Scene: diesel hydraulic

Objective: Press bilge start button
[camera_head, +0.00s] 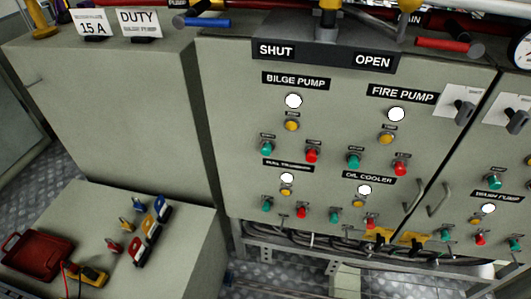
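The black BILGE PUMP label (295,82) is on the upper left of a grey-green control cabinet (225,120) in the head view. Below it are a white round lamp or gauge (293,101) and a yellow lamp or button (292,125). Lower left of these is a green button (267,148), and lower right is a red button (312,156). Small labels sit above both buttons, too small to read. Nothing covers the bilge pump group. Neither of my grippers is in view.
The FIRE PUMP group (402,94) is to the right, with more button groups below. Door handles (414,196) stick out at right. A lower grey box (170,265) at left carries a red case (37,252) and padlocks. Blue (207,22) and red (449,44) levers project above.

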